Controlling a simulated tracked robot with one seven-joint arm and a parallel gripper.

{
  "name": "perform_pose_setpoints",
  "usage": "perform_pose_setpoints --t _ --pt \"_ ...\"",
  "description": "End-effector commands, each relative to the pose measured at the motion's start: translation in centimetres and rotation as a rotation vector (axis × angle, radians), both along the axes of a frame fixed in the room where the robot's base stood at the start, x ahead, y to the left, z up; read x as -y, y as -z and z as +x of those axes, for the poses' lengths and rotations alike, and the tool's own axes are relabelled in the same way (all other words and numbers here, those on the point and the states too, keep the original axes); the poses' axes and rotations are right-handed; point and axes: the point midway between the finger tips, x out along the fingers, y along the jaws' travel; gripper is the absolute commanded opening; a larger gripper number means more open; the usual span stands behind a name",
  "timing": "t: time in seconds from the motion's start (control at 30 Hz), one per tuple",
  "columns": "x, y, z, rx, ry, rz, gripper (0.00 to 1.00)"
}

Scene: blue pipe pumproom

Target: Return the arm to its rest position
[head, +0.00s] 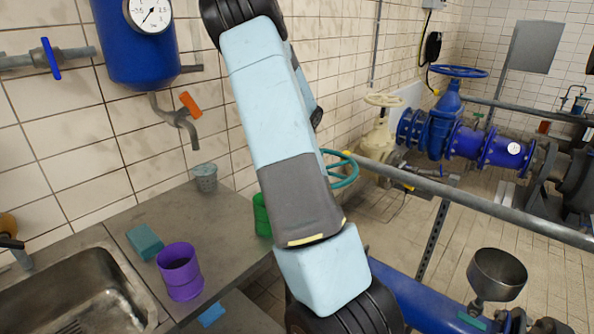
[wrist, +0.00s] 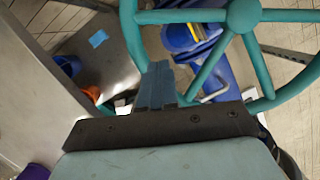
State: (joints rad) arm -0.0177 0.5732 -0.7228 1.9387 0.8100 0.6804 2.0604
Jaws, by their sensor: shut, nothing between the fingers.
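My gripper (wrist: 158,72) shows in the wrist view as two blue-grey fingers pressed together, with nothing between them. It points towards a teal handwheel (wrist: 243,15), whose rim and spokes lie just beyond and to the right of the fingertips. Whether the fingers touch the wheel I cannot tell. In the head view my light-blue and grey arm (head: 270,100) stretches across the middle of the picture, and the gripper itself is hidden. The teal handwheel (head: 345,181) shows partly behind the arm there.
A counter (head: 215,235) with a purple cup (head: 180,272), a teal sponge (head: 145,242), a grey cup (head: 205,177) and a sink (head: 80,290) is at left. A grey rail (head: 480,207) crosses the right. A metal funnel (head: 497,275) stands at lower right; blue pipework (head: 485,145) is behind.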

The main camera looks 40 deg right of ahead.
Motion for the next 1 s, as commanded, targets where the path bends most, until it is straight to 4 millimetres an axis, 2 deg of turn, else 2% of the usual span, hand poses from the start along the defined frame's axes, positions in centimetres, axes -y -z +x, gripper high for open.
perform_pose_setpoints --t 0.2,0.4,0.8,0.87,1.0 --pt "0.1 -4.1 -1.1 0.002 0.004 0.000 0.00" --pt "0.0 -6.5 -1.7 0.000 0.005 -0.001 0.00" --pt "-0.2 -7.5 -2.1 0.001 -0.009 0.001 0.00" --pt "-0.7 -7.8 -2.3 0.004 -0.044 0.002 0.00" --pt "-3.2 -9.4 -3.2 0.024 -0.220 0.002 0.00"
